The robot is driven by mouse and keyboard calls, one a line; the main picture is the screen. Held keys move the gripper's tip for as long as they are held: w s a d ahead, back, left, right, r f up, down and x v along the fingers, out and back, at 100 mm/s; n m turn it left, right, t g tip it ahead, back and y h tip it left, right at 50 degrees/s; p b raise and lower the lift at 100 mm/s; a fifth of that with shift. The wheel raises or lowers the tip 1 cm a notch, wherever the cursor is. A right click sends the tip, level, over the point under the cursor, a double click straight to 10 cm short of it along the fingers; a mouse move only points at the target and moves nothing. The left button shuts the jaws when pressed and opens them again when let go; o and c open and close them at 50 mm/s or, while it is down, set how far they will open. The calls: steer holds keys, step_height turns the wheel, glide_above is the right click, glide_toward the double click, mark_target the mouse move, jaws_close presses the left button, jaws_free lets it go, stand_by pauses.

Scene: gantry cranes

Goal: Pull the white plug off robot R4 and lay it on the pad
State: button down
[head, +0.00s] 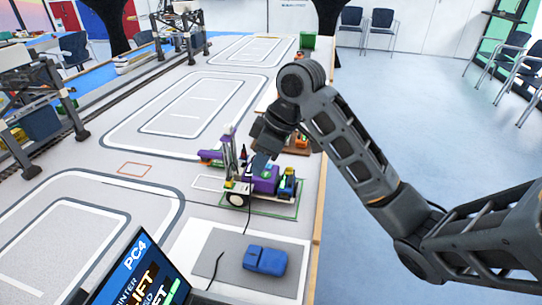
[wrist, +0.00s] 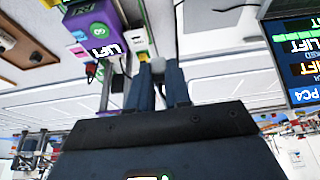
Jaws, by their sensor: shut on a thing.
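The purple wheeled robot (head: 264,184), taken to be R4, stands inside a green outline near the table's right edge. In the wrist view its purple body (wrist: 98,32) carries a "LIFT" label. My gripper (head: 258,166) is at the robot's side, low over its body. A grey pad (head: 232,246) lies in front of the robot. A thin black cable runs from the robot toward it.
A blue block (head: 265,260) sits on the pad's right part. A dark PC4 screen (head: 138,275) stands at the lower left. Gantry cranes (head: 45,105) stand along the left rail. The marked lanes on the table are mostly clear. My arm reaches in from the right.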

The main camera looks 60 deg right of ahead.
steer(key=p, duration=0.6)
glide_above(191, 238)
steer(key=s, duration=0.1)
steer(key=shift+s+d, duration=0.1)
steer(key=shift+d, duration=0.05)
stand_by(0.6)
steer(key=shift+b, duration=0.3)
steer(key=shift+f+b, duration=4.55)
steer(key=shift+f, duration=3.55)
steer(key=shift+f, duration=0.55)
steer(key=c, duration=1)
jaws_free()
steer(key=shift+s+r, duration=0.1)
steer(key=shift+v, duration=3.9)
